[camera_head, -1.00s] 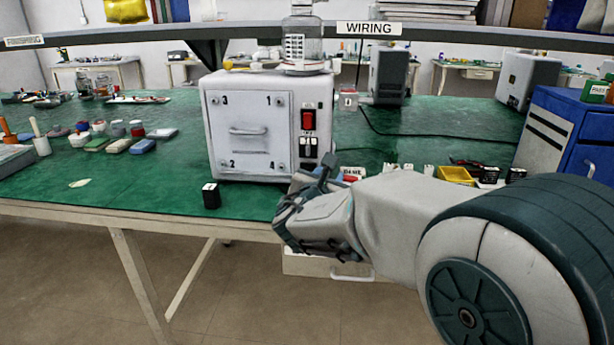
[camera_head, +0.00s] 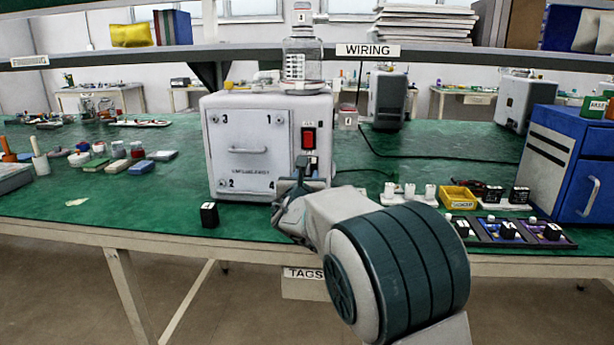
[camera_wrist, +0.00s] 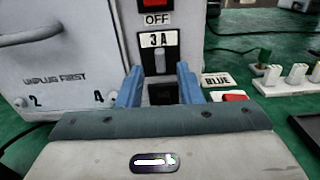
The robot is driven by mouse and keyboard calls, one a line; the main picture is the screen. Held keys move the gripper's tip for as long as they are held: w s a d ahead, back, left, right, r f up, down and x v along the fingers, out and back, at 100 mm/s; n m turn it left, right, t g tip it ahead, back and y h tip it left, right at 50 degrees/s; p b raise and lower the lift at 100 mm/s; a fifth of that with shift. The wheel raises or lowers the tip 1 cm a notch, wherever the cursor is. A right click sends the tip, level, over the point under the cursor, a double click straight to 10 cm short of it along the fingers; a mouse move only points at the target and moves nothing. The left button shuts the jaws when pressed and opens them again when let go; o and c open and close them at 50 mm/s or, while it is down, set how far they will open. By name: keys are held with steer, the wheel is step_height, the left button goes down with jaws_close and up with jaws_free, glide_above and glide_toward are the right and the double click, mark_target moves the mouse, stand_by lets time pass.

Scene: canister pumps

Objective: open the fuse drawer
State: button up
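The pump's white front housing (camera_head: 225,150) stands on the green bench. Its fuse drawer, a black panel with a grey tab (camera_wrist: 160,62), sits below the "3 A" label and red switch (camera_head: 309,138). The drawer looks closed. A dark socket (camera_wrist: 162,94) lies under it. My gripper (camera_wrist: 158,78) is open, its two blue fingers apart on the left and right of the tab's lower area. In the head view my gripper (camera_head: 306,168) hides the lower part of this panel.
The metal handle (camera_wrist: 30,36) of the large front panel juts out at left. A small black block (camera_head: 209,215) stands at the bench edge. A yellow bin (camera_head: 458,198), white holders and a dark tray (camera_head: 480,230) lie to the right, near a blue cabinet (camera_head: 570,150).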

steer(key=shift+w, duration=1.15)
